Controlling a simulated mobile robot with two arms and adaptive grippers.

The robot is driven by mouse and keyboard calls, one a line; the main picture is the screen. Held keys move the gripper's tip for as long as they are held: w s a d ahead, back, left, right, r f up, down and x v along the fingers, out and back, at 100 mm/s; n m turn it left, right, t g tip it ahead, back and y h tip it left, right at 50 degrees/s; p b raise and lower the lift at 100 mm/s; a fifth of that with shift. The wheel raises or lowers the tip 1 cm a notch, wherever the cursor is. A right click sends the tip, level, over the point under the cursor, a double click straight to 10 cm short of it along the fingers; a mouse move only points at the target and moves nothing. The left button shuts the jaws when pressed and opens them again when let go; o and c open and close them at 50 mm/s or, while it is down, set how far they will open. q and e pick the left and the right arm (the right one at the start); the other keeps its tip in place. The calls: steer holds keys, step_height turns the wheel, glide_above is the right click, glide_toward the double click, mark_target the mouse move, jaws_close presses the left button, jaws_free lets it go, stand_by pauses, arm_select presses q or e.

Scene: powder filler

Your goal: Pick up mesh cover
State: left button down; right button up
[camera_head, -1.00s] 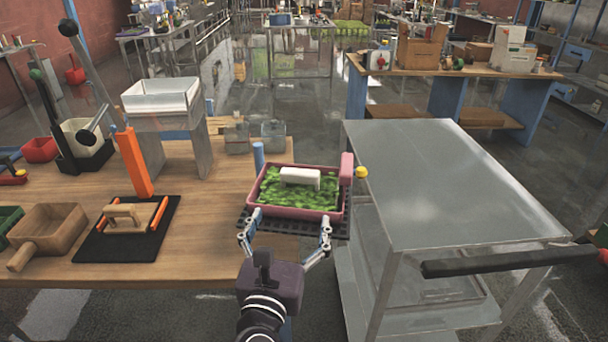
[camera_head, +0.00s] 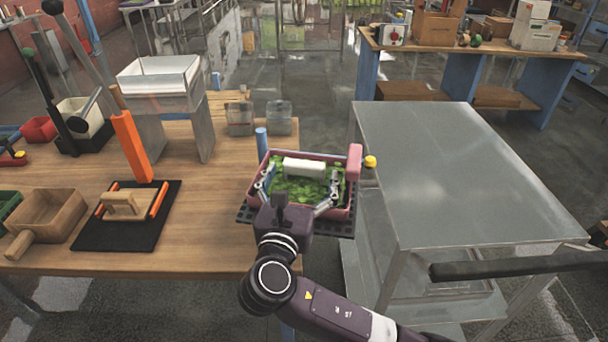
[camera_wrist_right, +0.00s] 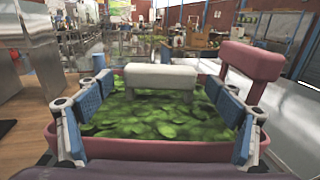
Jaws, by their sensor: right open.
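A pink tray (camera_head: 352,195) with green leafy contents (camera_head: 305,187) sits at the table's right edge. A white bar-shaped handle (camera_head: 304,167) stands over the leaves; it also shows in the right wrist view (camera_wrist_right: 160,76). I cannot tell whether it belongs to a mesh cover, as no mesh around it is clear. My right gripper (camera_head: 300,187) is open, its fingers spread over the tray on the near side of the handle. In the right wrist view my right gripper (camera_wrist_right: 160,98) has the handle ahead between its fingers, apart from them. My left gripper is not in view.
A black grid (camera_head: 246,214) lies under the tray. A pink block (camera_head: 354,162) rises at the tray's right corner, with a yellow knob (camera_head: 370,162) beside it. A metal cart (camera_head: 455,170) stands close on the right. A blue post (camera_head: 262,142) stands behind the tray.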

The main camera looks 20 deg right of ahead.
steer(key=shift+x, duration=1.05)
steer(key=c, duration=1.3)
